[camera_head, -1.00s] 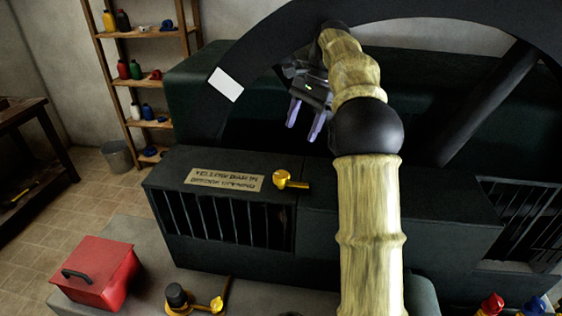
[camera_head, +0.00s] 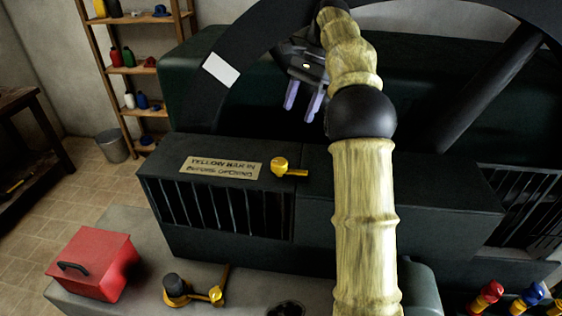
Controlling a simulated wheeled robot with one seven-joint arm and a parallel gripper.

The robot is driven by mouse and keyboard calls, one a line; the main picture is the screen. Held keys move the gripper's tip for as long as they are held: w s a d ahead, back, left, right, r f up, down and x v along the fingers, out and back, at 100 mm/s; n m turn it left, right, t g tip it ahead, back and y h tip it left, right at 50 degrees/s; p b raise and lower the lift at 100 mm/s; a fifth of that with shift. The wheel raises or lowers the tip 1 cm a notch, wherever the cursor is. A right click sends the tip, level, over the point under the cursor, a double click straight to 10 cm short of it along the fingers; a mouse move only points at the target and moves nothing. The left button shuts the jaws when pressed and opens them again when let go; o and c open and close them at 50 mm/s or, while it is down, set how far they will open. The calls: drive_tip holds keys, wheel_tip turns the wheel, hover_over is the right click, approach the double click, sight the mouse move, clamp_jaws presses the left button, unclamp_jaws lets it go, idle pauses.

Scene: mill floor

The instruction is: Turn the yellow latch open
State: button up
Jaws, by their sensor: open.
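The yellow latch (camera_head: 287,168) sits on top of the dark machine housing (camera_head: 225,146), at the right end of a label plate. Its round knob is at the left and its short bar points right. My gripper (camera_head: 301,105) hangs above and behind the latch, a little to the right. Its two purple fingers point down, apart, with nothing between them. The fingers do not touch the latch.
A label plate (camera_head: 221,167) reads roughly "YELLOW BAR IN BEFORE OPENING". A red box (camera_head: 92,264) and a black-and-yellow part (camera_head: 177,290) stand on the grey ledge. Several coloured-capped items (camera_head: 489,293) are at lower right. A dark curved guard (camera_head: 232,48) arches behind.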

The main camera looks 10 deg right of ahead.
sight(280, 161)
drive_tip(key=b+x, duration=0.2)
drive_tip(key=x, duration=1.3)
drive_tip(key=shift+d, duration=0.1)
drive_tip(key=c, duration=1)
